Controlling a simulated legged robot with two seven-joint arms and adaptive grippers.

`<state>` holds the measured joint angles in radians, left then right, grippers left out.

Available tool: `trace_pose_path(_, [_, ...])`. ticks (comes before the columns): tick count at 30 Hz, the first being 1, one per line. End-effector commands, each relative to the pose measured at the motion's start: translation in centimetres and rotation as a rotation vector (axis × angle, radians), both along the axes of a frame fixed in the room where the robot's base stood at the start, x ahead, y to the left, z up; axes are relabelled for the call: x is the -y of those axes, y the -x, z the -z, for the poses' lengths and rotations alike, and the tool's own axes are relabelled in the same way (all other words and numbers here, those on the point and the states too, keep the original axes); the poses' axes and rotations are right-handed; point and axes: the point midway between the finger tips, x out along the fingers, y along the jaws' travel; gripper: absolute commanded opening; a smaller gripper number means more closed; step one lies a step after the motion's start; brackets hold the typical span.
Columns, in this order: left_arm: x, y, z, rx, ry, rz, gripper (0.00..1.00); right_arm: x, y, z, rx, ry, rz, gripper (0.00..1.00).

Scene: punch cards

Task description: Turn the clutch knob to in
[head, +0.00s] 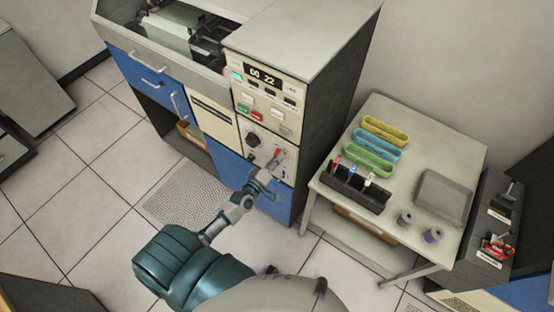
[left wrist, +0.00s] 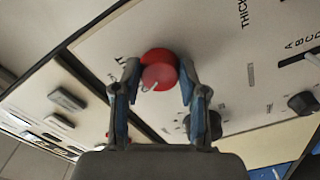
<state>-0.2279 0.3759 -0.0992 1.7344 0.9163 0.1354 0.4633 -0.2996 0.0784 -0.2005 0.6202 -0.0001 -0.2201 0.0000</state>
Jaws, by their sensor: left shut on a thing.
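A round red knob (left wrist: 158,70) sits on the cream control panel (left wrist: 225,50), with a small pale pointer on its face. In the head view the knob (head: 277,153) shows on the lower right of the machine's front panel. My left gripper (head: 270,172) reaches up to it from below. In the left wrist view the fingers of my left gripper (left wrist: 158,82) are shut on the red knob, one on each side. Lettering by the knob is partly hidden and not fully readable. My right gripper is not in view.
A black knob (left wrist: 205,125) sits close beside my finger on the panel. Green and red buttons (head: 250,112) and a display (head: 263,75) are higher up. A side table (head: 400,160) with coloured trays and a black rack (head: 355,186) stands to the right.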

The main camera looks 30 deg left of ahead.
Motion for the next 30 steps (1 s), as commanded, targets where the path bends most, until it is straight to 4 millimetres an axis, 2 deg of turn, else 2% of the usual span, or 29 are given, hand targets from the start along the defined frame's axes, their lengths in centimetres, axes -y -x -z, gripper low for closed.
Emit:
trace_pose_path(16, [-0.21, -0.07, -0.14, 0.001, 0.027, -0.004, 0.08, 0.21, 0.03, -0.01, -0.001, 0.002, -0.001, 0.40])
trace_pose_path(17, [-0.21, -0.07, -0.14, 0.001, 0.026, -0.004, 0.47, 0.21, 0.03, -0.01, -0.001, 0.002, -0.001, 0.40])
trace_pose_path(19, [-0.20, -0.07, -0.13, 0.001, 0.026, -0.004, 0.65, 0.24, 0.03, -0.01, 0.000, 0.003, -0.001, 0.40])
trace_pose_path(20, [-0.17, -0.05, -0.12, 0.001, 0.026, -0.003, 0.68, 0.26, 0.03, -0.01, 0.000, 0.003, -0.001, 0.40])
trace_pose_path(30, [-0.09, 0.32, 0.01, -0.002, 0.025, -0.001, 0.68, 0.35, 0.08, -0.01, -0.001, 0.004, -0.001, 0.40])
